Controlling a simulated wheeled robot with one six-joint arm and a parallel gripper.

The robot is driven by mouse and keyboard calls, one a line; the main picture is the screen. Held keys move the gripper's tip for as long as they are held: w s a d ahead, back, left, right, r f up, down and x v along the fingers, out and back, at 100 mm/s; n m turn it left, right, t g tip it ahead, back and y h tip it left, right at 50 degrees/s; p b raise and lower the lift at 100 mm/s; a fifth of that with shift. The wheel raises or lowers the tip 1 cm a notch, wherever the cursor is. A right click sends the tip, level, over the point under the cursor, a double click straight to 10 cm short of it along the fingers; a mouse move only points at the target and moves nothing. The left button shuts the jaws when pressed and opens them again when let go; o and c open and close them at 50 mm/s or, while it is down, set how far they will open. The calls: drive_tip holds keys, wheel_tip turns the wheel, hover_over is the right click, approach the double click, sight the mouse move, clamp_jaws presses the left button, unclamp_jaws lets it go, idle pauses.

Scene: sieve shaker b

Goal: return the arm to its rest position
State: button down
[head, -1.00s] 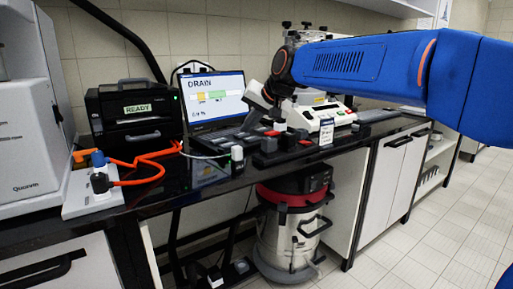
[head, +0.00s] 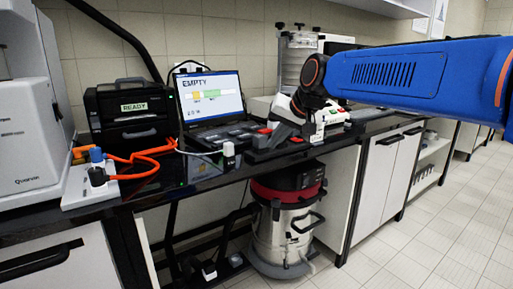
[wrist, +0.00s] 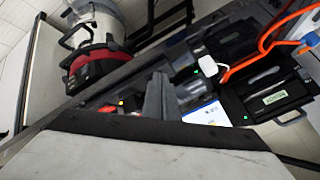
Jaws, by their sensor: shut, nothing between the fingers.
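My blue arm (head: 400,78) reaches in from the right in the head view and bends down at its dark wrist joint. My gripper (head: 284,131) hangs below that joint, over the bench near the dark block with red parts, partly hidden by the wrist. In the wrist view its grey fingers (wrist: 158,88) are together and nothing shows between them. I cannot tell whether the fingertips touch anything.
A white instrument (head: 333,118) sits close by my wrist. Orange tubing (head: 140,160) lies left. A vacuum (head: 287,220) stands below the bench.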

drive_tip(key=s+d+f+h, duration=0.1)
drive_tip(key=s+d+f, duration=0.7)
drive_tip(key=s, duration=0.3)
drive_tip(key=s+d+f+g+h, duration=0.1)
drive_tip(key=s+d+f+h, duration=0.1)
drive_tip(key=s+d+f, duration=0.5)
drive_tip(key=s+d+f+g+h, duration=0.1)
drive_tip(key=s+d+f, duration=0.7)
drive_tip(key=s, duration=0.7)
drive_tip(key=shift+d+f+n+h, duration=0.3)
drive_tip(key=shift+f+n, duration=0.1)
drive_tip(key=shift+f, duration=0.1)
